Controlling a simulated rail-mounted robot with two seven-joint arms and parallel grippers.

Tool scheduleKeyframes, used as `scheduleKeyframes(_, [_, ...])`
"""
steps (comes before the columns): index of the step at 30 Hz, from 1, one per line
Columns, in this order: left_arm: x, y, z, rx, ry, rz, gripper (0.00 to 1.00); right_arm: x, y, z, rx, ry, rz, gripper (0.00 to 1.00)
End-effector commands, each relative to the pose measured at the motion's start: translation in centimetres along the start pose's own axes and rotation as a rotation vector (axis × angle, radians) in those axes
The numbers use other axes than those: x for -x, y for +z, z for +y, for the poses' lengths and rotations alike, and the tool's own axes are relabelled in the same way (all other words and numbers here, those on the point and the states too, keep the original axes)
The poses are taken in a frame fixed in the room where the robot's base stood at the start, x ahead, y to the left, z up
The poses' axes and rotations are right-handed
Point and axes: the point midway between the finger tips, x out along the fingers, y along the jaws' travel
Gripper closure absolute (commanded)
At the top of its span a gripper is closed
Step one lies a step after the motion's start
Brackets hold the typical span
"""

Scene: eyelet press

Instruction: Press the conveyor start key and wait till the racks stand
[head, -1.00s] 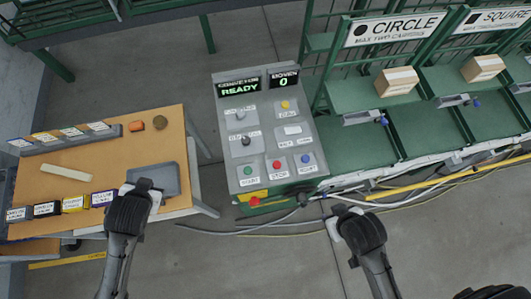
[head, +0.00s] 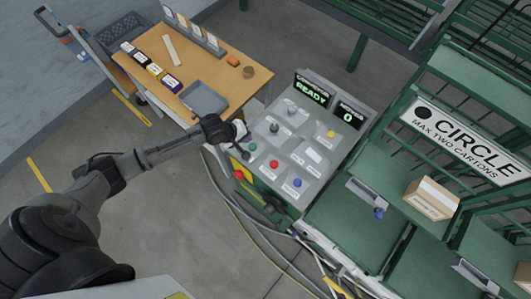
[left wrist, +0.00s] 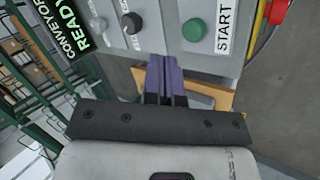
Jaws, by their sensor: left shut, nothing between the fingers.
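The grey control panel (head: 285,150) has a green start key (head: 252,147) at its near left corner. The key, labelled START (left wrist: 225,28), shows large in the left wrist view (left wrist: 194,30). The panel's screen (head: 312,91) reads CONVEYOR READY, and the counter (head: 347,116) reads 0. My left gripper (head: 245,152) is at the panel's left edge, close to the green key. Its fingers (left wrist: 166,78) are shut and empty, just short of the key in the left wrist view; I cannot tell whether they touch the panel. My right gripper is out of view.
Red (head: 274,164), blue (head: 297,182) and yellow (head: 330,134) keys and black knobs share the panel. A wooden table (head: 222,74) with a grey tray (head: 204,98) stands to the left. The green CIRCLE rack (head: 350,225) holds a carton (head: 432,199). Cables lie on the floor.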

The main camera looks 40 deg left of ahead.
Motion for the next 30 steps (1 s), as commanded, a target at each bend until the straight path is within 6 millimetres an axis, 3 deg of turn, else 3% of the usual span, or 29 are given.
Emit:
scheduleKeyframes(6, [0.1,0.2,1.9,0.424,0.118,-0.044,1.0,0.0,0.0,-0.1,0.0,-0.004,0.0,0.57])
scheduleKeyframes(12, [0.2,0.1,2.7,0.667,0.162,-0.069,1.0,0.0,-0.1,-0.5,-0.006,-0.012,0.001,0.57])
scheduleKeyframes(19, [0.2,0.1,2.8,0.795,0.163,-0.081,1.0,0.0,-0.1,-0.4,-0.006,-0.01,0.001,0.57])
scheduleKeyframes(30, [0.2,0.1,2.8,0.813,0.161,-0.082,1.0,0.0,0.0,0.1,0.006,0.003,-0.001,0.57])
